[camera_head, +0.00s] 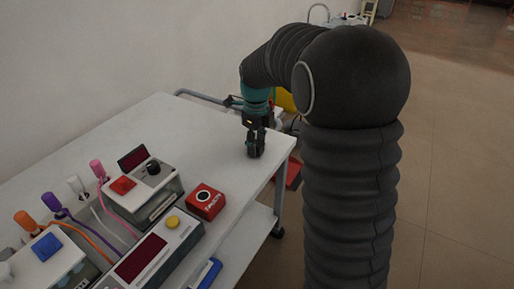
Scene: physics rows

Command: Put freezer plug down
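My gripper (256,150) points down over the far right part of the white table (200,130), near its right edge. Its dark fingers look close together, but whether they hold anything is too small to tell. I cannot tell which thing is the freezer plug. Several coloured plugs stand at the left: an orange plug (26,221), a purple plug (52,202), a white plug (75,184) and a pink plug (97,169), with cables running from them toward the devices.
A device with a red button (123,185) and a device with a yellow button (173,222) stand on the table, beside a red box (205,203). A blue button (46,246) is at the left. The table's far middle is clear. A blue object (207,273) lies on the lower shelf.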

